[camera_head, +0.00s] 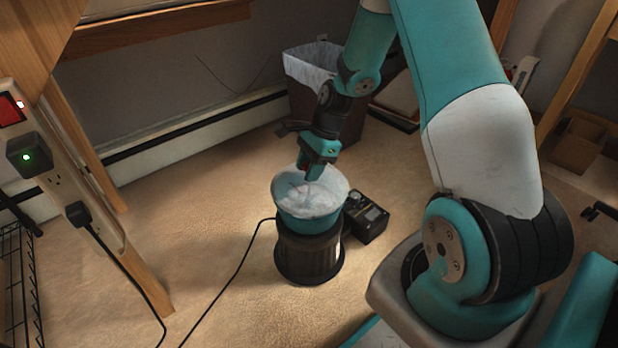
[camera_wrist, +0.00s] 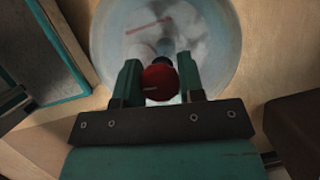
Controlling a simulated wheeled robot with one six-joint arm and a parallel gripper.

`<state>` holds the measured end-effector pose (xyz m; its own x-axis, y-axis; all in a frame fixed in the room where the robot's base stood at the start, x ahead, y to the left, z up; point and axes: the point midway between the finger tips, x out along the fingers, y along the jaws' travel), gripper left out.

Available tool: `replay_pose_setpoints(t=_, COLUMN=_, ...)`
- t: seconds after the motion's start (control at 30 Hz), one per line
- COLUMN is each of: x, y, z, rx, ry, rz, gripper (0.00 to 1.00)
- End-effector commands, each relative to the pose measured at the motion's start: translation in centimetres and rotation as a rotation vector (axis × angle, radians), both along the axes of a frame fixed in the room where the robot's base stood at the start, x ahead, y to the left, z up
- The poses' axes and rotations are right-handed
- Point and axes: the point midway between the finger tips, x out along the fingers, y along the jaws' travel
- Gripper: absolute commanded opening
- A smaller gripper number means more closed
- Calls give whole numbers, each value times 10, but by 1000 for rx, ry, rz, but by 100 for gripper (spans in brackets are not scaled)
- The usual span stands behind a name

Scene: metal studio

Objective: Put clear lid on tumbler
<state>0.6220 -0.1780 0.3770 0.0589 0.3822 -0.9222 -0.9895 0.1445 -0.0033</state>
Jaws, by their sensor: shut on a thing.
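The tumbler (camera_head: 305,222) stands upright on the carpet, with a teal bowl on a black ribbed base. The clear lid (camera_head: 325,195) is at the bowl's mouth, with whitish contents showing through it. I cannot tell whether its rim is seated or slightly above the bowl. My gripper (camera_head: 312,174) points down over the middle of the lid. In the wrist view my gripper (camera_wrist: 160,78) is shut on the lid's red knob (camera_wrist: 160,84), one teal finger on each side. The round clear lid (camera_wrist: 222,40) fills the top of that view.
A small black control box (camera_head: 367,216) sits right of the tumbler, and a black cord (camera_head: 235,272) runs left from the tumbler. A lined bin (camera_head: 305,95) stands behind. A power strip (camera_head: 50,165) is on a wooden post at left. Open carpet lies to the left.

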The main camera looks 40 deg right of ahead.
Motion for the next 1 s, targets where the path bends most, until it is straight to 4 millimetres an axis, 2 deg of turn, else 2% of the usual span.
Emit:
replay_pose_setpoints(t=0.03, x=0, y=0, z=-13, rx=1, ry=1, rz=0, gripper=0)
replay_pose_setpoints(t=0.07, x=0, y=0, z=-16, rx=1, ry=1, rz=0, gripper=0)
replay_pose_setpoints(t=0.4, x=0, y=0, z=-16, rx=0, ry=1, rz=0, gripper=0)
replay_pose_setpoints(t=0.43, x=0, y=0, z=-17, rx=0, ry=0, rz=0, gripper=38)
replay_pose_setpoints(t=0.53, x=0, y=0, z=-17, rx=0, ry=0, rz=0, gripper=61)
replay_pose_setpoints(t=0.83, x=0, y=0, z=-15, rx=0, ry=0, rz=0, gripper=62)
replay_pose_setpoints(t=1.0, x=-1, y=-8, z=9, rx=-1, ry=-2, rz=-3, gripper=62)
